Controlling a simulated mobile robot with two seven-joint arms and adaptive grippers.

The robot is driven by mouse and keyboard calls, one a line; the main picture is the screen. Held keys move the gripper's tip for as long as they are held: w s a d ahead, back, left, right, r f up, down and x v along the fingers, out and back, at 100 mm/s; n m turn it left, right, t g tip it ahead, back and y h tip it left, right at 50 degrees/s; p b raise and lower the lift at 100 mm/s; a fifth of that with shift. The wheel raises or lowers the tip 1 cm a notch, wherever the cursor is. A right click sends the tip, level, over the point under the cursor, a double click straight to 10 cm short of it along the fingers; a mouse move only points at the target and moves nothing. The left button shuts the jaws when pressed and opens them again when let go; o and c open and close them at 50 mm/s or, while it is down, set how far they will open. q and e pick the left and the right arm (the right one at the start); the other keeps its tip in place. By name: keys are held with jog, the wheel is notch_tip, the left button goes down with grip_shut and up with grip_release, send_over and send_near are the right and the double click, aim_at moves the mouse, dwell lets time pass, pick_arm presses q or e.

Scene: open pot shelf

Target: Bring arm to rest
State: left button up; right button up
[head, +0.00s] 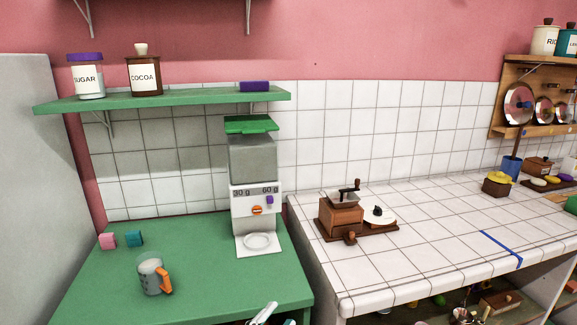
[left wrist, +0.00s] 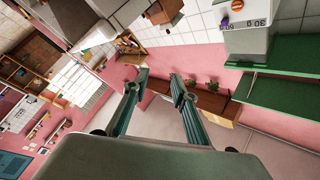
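My left gripper (left wrist: 158,82) shows in the left wrist view with its two teal fingers spread apart and nothing between them. In the head view only a small part of the left gripper (head: 274,316) shows at the bottom edge, by the front of the green table. My right gripper is in neither view.
The green table (head: 190,262) holds a grey cup (head: 150,275) with an orange handle, pink and teal blocks, and a dispenser (head: 254,190). A coffee grinder (head: 342,215) stands on the white tiled counter (head: 420,245). A green shelf (head: 200,98) bears jars above.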

pick_arm(q)
jog(key=s+a+f+n+g+y, duration=0.1)
jog(key=s+a+f+n+y, duration=0.2)
jog(key=f, duration=0.5)
jog(key=s+a+f+n+g+y, duration=0.1)
jog(key=a+f+n+y, duration=0.3)
jog(key=a+f, duration=0.3)
jog(key=s+a+f+n+g+y, duration=0.1)
jog(key=s+a+f+n+g, duration=0.1)
jog(key=s+f, duration=0.3)
jog(key=s+a+f+n+g+y, duration=0.2)
jog(key=s+a+f, duration=0.3)
jog(key=f, duration=0.6)
jog(key=shift+s+a+n, duration=0.2)
jog(key=shift+s+n, duration=0.3)
jog(key=shift+s, duration=0.2)
